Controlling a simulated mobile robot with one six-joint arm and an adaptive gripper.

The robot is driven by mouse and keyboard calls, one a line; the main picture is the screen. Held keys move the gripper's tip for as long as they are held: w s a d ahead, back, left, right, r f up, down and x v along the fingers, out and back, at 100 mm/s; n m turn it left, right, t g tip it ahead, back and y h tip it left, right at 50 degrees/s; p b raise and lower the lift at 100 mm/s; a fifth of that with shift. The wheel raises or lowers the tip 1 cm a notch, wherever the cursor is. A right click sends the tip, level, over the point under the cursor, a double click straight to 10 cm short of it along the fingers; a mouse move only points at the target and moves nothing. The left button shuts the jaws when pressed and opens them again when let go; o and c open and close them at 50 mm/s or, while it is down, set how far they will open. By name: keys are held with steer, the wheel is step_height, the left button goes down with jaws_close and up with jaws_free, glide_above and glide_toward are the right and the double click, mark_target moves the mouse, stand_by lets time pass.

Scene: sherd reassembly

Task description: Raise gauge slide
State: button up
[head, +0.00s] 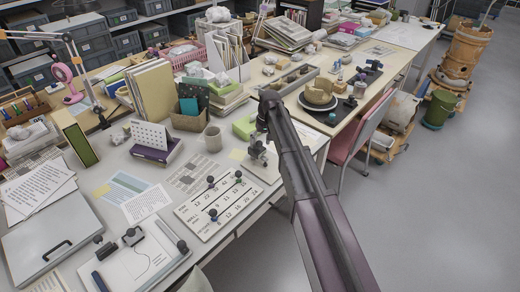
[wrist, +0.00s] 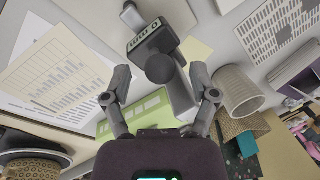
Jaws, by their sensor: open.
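The gauge (wrist: 152,36) shows in the wrist view, with a dark label plate that appears to read "0 mm". Its slide ends in a round dark knob (wrist: 160,69), which lies between the fingers of my gripper (wrist: 160,98). The fingers are open, one on either side of the knob, with a visible gap to each. In the head view the gauge (head: 257,153) is a small grey device on the white desk, just under my gripper (head: 261,133). My arm partly hides it there, and its slide cannot be made out.
A numbered board (head: 232,211) with several dark knobs lies front left of the gauge. A dark mat (head: 320,116) with a partial pot (head: 318,94) is on the desk beyond.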

steer(key=shift+a+f+b, duration=0.2)
steer(key=shift+f+b, duration=0.5)
steer(key=shift+f, duration=0.3)
steer(key=shift+c, duration=0.2)
steer(key=shift+s, duration=0.1)
jaws_close()
